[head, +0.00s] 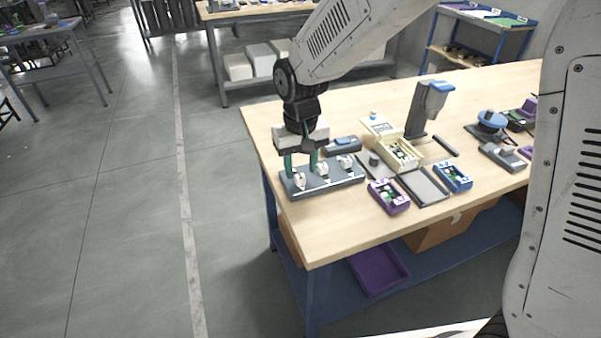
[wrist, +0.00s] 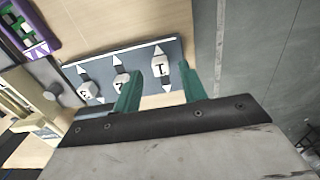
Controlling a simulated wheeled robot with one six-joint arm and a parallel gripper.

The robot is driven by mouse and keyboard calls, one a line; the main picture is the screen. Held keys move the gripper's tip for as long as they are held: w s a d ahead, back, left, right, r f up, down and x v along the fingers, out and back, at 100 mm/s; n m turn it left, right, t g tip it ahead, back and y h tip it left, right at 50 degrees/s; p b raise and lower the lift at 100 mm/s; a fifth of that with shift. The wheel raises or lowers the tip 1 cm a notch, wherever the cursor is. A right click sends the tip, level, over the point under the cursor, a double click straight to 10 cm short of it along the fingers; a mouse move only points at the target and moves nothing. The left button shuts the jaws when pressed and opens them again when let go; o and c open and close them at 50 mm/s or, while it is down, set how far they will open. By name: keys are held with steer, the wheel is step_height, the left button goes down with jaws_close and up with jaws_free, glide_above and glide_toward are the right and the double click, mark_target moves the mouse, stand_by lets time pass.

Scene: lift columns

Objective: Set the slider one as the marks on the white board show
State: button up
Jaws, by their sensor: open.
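The slider panel (head: 335,184) is a dark grey block near the table's left front corner, with three white knobs in a row. In the wrist view the panel (wrist: 181,51) shows slider one (wrist: 160,67), a white knob marked 1, with white triangles at its track. Knob two (wrist: 121,82) and a third knob (wrist: 85,90) sit to its left. My gripper (head: 301,167) is above the panel's left end, pointing down. Its green fingers are open, one on each side of knob one in the wrist view, with gaps. I cannot make out the white board's marks for certain.
An open cream box (head: 402,163), a purple tray (head: 389,196) and a blue tray (head: 453,177) lie right of the panel. A grey stand (head: 424,110) rises behind them. The wooden tabletop (head: 330,230) is clear in front of the panel.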

mark_target(302, 178)
steer(key=shift+r, duration=2.35)
steer(key=shift+s+d, duration=0.1)
steer(key=s+d+r+m, duration=0.1)
steer(key=s+d+r, duration=0.2)
steer(key=s+d, duration=0.4)
steer(key=s+d+r+m+t, duration=0.1)
steer(key=s+d+r, duration=0.3)
steer(key=s+d, duration=0.3)
steer(key=s+d+r+m, duration=0.1)
steer(key=s+d+r, duration=0.2)
steer(key=s+d, duration=0.4)
steer(key=s, duration=0.4)
steer(key=shift+s+d+r, duration=0.15)
steer(key=shift+d, duration=0.15)
